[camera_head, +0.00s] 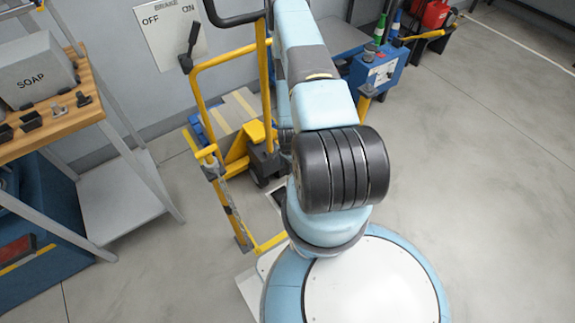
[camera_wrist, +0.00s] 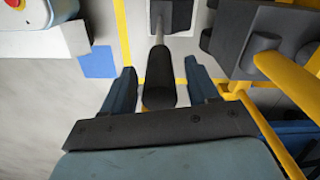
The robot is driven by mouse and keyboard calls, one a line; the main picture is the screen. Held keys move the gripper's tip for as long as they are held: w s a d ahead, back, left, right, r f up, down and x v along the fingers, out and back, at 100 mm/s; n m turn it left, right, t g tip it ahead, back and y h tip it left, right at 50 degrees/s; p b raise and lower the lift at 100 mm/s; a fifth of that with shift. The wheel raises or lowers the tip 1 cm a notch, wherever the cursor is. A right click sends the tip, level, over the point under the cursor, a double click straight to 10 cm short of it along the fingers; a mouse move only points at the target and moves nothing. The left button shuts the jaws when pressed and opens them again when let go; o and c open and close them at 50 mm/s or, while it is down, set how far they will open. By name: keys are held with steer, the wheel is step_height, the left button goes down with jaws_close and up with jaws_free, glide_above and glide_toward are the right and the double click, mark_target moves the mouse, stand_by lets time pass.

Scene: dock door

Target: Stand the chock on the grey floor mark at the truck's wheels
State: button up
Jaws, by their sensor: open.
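My gripper (camera_wrist: 161,85) is open in the wrist view, with one dark finger on each side of a black cylindrical grip (camera_wrist: 160,85). Gaps show on both sides of the grip. A grey rod (camera_wrist: 158,38) runs from it towards a black block (camera_wrist: 172,14); I cannot tell whether this is the chock. In the head view the yellow truck (camera_head: 236,150) stands left of my arm, its dark wheel area (camera_head: 266,165) partly hidden. A dark patch with a pale edge (camera_head: 277,199) shows on the floor beside it. I cannot make out the grey mark for certain. My gripper is out of the head view.
A brake panel (camera_head: 160,38) with a black lever (camera_head: 192,42) is on the wall. A wooden-topped shelf (camera_head: 62,110) with a soap box (camera_head: 38,70) stands left. A blue control box (camera_head: 378,68) stands behind my arm to the right.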

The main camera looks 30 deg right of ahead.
step_height(320, 180, up, 12)
steer(key=shift+r, duration=0.1)
steer(key=shift+w+r, duration=0.25)
steer(key=shift+r, duration=0.1)
steer(key=w+a+r+n+t, duration=0.15)
steer(key=w+r, duration=0.25)
steer(key=r, duration=0.5)
steer(key=w+r+n, duration=0.2)
steer(key=w+r, duration=0.1)
steer(key=r, duration=0.7)
steer(key=a+r+n+t, duration=0.1)
steer(key=a+r+n, duration=0.15)
steer(key=r, duration=0.75)
steer(key=a+r+n, duration=0.1)
steer(key=a+r, duration=0.2)
steer(key=r, duration=0.7)
steer(key=s+a+r+n+t, duration=0.1)
steer(key=s+a+r+n, duration=0.3)
steer(key=s+r, duration=0.8)
steer(key=s+a+r+n+t, duration=0.2)
steer(key=s+a+r+n, duration=0.2)
steer(key=s+r, duration=0.8)
step_height(320, 180, up, 2)
steer(key=shift+s+a, duration=0.3)
steer(key=shift+a, duration=0.4)
